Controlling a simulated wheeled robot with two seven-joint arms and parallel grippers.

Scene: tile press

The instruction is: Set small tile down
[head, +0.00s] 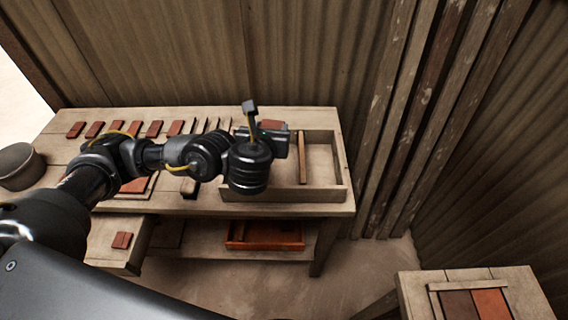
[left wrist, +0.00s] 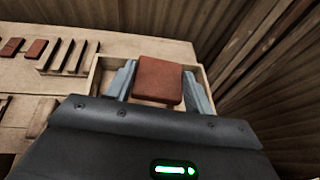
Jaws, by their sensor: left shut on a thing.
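The small tile (head: 271,124) is reddish brown and sits between the fingers of my left gripper (head: 274,131) in the head view. In the left wrist view my left gripper (left wrist: 160,88) is shut on the tile (left wrist: 160,78), one grey finger on each side. The tile is over the shallow wooden tray (head: 285,195) at the right end of the table. The arm hides part of the tray's left side, and I cannot tell how high the tile is above its floor. My right gripper is not in view.
A divider (head: 302,158) stands in the tray, with bare floor to its right. Several red tiles (head: 115,128) and a slotted rack (head: 212,124) line the table's back. A pot (head: 18,165) stands at left. An open drawer (head: 112,262) holds a tile. Corrugated walls rise behind.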

